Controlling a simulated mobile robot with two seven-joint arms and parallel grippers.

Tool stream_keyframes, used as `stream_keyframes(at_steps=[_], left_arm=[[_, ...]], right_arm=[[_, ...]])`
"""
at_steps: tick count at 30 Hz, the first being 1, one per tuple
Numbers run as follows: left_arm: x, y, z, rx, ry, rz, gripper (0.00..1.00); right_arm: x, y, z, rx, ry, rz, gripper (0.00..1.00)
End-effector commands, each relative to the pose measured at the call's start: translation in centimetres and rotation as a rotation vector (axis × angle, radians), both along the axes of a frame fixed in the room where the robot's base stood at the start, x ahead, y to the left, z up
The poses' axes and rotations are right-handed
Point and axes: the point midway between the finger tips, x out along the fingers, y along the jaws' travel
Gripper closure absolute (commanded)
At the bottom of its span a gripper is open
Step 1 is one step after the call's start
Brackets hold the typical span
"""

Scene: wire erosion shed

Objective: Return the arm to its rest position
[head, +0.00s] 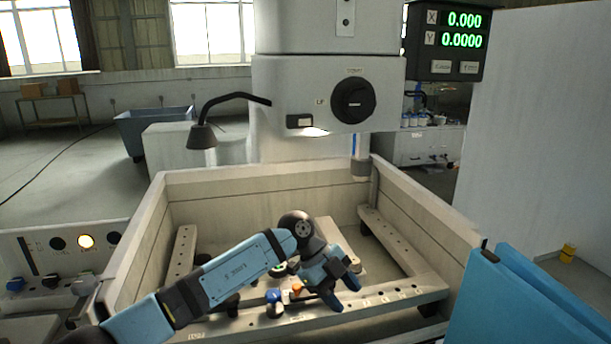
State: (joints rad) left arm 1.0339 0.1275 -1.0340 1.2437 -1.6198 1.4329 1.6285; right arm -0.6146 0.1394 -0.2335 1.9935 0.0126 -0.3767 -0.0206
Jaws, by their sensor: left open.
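My left arm (235,269) is blue and black. It comes in from the lower left and reaches over the front wall into the machine's open work tank (140,232). My left gripper (347,296) is open, its fingers pointing down and to the right above the front rail of the clamping frame (405,290). Nothing shows between the fingers. Small parts with blue and orange tops sit on the rail just left of the gripper, partly hidden by the arm. My right gripper is not in view.
The machine head with a black dial (353,101) hangs over the back of the tank. A lamp (202,136) stands at its left. Open floor lies beyond at left.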

Motion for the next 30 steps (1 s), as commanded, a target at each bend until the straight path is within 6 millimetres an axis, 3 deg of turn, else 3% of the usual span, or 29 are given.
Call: stream_keyframes(at_steps=[1, 5, 8, 11, 16, 20, 26, 30], left_arm=[[-2.1, -1.4, -0.7, -0.149, 0.039, -0.019, 0.50], [-5.9, -3.8, -0.8, -0.520, 0.085, 0.005, 0.50], [-7.7, -4.1, -0.3, -0.777, 0.105, 0.096, 0.50], [-8.6, -3.2, 0.0, -0.996, 0.109, 0.246, 0.50], [-9.2, 0.9, -1.0, -1.244, 0.093, 0.603, 0.50], [-9.8, 5.6, -3.7, -1.305, 0.072, 0.929, 0.50], [-13.3, 14.0, -10.5, -1.179, 0.064, 1.431, 0.50], [-18.4, 19.7, -15.8, -0.957, 0.094, 1.717, 0.50]], right_arm=[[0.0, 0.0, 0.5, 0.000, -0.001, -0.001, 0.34], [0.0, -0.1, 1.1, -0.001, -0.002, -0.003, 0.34], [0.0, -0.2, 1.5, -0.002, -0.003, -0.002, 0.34], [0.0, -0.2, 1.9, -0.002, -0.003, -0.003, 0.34], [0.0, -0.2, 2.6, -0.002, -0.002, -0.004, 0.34], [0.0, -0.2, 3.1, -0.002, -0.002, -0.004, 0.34], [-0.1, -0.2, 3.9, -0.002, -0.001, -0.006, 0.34], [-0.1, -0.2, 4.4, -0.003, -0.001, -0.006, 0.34]])
